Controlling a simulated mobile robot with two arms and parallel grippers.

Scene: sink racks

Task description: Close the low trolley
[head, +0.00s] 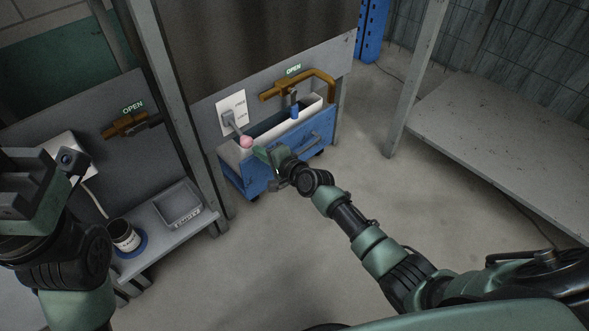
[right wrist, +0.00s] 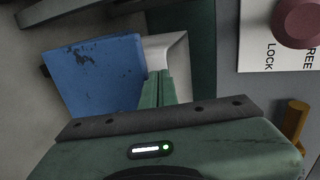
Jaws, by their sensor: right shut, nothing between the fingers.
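The low trolley (head: 310,140) is a blue box on casters with a pale rim, standing under the grey panel at the middle of the head view.
A lever with a pink knob (head: 246,142) on a FREE/LOCK plate (head: 232,108) is beside my right gripper. An orange pipe marked OPEN (head: 325,76) is above the trolley. A shelf at left holds a grey tray (head: 180,205) and a cup (head: 123,236). The floor in front is clear.

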